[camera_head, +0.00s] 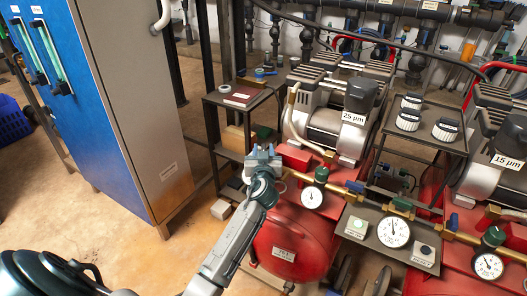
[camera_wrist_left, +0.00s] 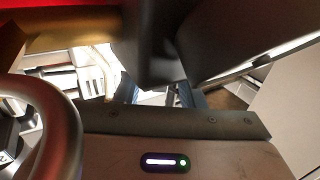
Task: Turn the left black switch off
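Two small switch plates sit on the dark panel (camera_head: 386,262) below the brass pipe. The left switch (camera_head: 357,225) has a pale plate with a small greenish-dark knob; its position is too small to read. The right switch (camera_head: 425,251) has a dark knob on a pale plate. My left gripper (camera_head: 262,154) points up, left of the panel and near the left end of the brass pipe, apart from both switches. Its two grey fingertips look apart with nothing between them. The left wrist view is filled by close, dark blurred parts; no switch can be made out there. My right gripper is not in view.
Pressure gauges (camera_head: 312,197) (camera_head: 393,232) and green-capped valves line the brass pipe (camera_head: 340,190). A red tank (camera_head: 290,243) stands behind my left forearm. A blue-and-grey cabinet (camera_head: 150,120) is at left. A small shelf (camera_head: 238,97) stands behind the gripper.

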